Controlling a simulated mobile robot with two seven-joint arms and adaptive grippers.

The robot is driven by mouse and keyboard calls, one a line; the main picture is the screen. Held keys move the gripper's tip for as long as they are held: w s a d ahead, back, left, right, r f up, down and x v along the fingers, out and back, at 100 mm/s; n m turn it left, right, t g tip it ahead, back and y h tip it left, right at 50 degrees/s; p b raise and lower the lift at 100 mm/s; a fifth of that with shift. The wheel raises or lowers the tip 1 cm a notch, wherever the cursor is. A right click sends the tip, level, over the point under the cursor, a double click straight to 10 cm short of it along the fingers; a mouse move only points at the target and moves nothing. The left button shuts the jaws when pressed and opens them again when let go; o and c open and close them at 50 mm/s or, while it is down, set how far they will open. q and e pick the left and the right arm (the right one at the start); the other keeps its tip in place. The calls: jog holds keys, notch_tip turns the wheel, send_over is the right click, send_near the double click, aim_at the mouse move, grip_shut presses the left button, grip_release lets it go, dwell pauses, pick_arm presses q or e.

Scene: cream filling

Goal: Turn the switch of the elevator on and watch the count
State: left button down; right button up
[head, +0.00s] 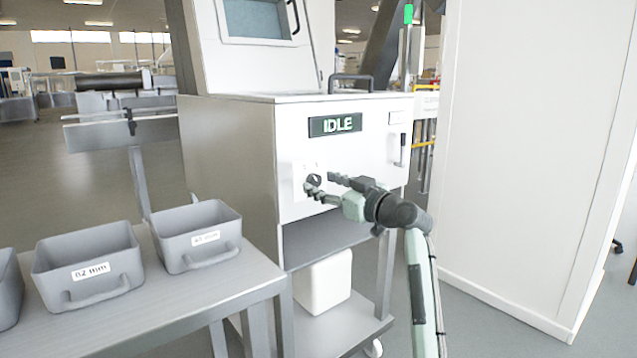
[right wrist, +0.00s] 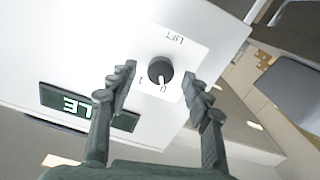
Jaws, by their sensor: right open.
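The elevator switch (head: 314,180) is a dark round knob on a white plate on the front of the white machine (head: 225,140). In the right wrist view the knob (right wrist: 160,70) sits under the word LIFT, with marks 0 and 1, and its white pointer is at or near 0. The display (head: 335,124) above it reads IDLE in light letters on dark green. My right gripper (head: 320,188) is open in front of the switch, its fingers on either side of the knob and apart from it in the right wrist view. My left gripper is not in view.
Grey bins (head: 90,268) with labels stand on a metal table (head: 190,300) at left. A white container (head: 323,282) sits on the shelf below the machine. A white wall panel (head: 530,150) stands at right. A green light (head: 408,14) shows above the machine.

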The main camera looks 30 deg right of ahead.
jog(key=shift+w, duration=0.8)
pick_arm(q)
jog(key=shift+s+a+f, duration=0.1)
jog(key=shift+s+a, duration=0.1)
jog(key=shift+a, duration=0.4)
pick_arm(e)
jog(key=shift+w+a, duration=0.1)
grip_shut()
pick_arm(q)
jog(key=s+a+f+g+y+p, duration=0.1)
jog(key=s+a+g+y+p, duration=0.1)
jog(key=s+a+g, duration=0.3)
pick_arm(e)
jog(key=shift+r+m, duration=0.1)
jog(key=shift+m, duration=0.9)
jog(key=m+p, duration=0.4)
jog(key=m, duration=0.2)
jog(key=m+p, duration=0.3)
jog(key=shift+m, duration=0.4)
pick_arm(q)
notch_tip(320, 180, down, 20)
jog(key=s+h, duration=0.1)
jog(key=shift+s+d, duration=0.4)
